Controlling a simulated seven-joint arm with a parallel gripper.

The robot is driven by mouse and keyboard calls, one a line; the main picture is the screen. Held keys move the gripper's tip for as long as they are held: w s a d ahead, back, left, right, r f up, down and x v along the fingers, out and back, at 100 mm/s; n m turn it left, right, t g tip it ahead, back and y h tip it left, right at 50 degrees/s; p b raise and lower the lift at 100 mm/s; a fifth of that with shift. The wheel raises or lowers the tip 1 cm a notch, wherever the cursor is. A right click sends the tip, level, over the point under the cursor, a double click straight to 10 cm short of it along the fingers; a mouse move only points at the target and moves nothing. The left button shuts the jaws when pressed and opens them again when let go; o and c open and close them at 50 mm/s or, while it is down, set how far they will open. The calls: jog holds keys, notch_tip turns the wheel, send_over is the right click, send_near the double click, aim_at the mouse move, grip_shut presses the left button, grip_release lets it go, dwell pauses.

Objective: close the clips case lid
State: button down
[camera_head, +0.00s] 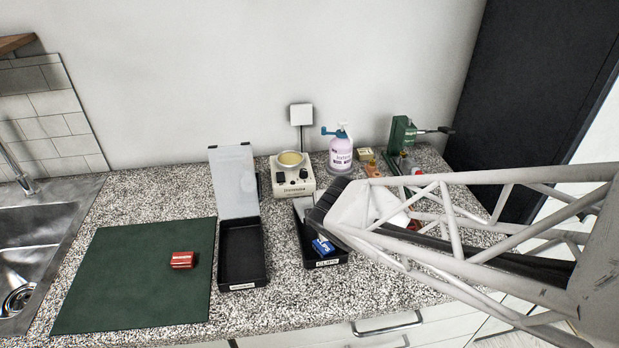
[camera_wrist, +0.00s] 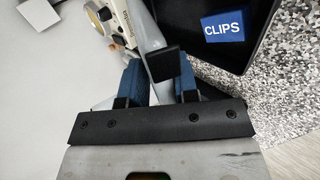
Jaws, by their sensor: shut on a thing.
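The clips case (camera_head: 328,264) is a black open tray with a CLIPS label on its front, right of the middle of the counter. A blue CLIPS box (camera_head: 323,247) lies inside; it also shows in the wrist view (camera_wrist: 223,27) within the black tray. The case lid (camera_wrist: 149,28) is a pale clear panel with a black tab, raised and seen nearly edge-on in the wrist view. My gripper (camera_wrist: 159,66) has its blue fingers shut on the lid at the tab. In the head view my arm hides the fingers and most of the lid.
A second black case (camera_head: 243,250) stands to the left, its clear lid upright. A red box (camera_head: 182,260) lies on a green mat (camera_head: 130,300). A cream device (camera_head: 292,178), a pump bottle (camera_head: 341,150) and a green press (camera_head: 402,135) stand behind. The sink is far left.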

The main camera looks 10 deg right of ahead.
aim_at(326, 252)
jog(key=shift+s+f, duration=0.35)
jog(key=shift+f, duration=0.25)
jog(key=shift+s+f, duration=0.15)
jog(key=shift+f, duration=0.25)
jog(key=shift+s+f, duration=0.25)
jog(key=shift+f, duration=0.25)
jog(key=shift+s+f, duration=0.2)
jog(key=shift+f, duration=0.3)
jog(key=c, duration=1.8)
grip_release()
jog(key=shift+s+f, duration=0.15)
jog(key=shift+f, duration=0.5)
jog(key=shift+s+f, duration=0.15)
jog(key=shift+f, duration=0.5)
jog(key=shift+c, duration=0.2)
jog(key=o, duration=0.7)
jog(key=shift+o, duration=0.2)
jog(key=shift+r, duration=0.1)
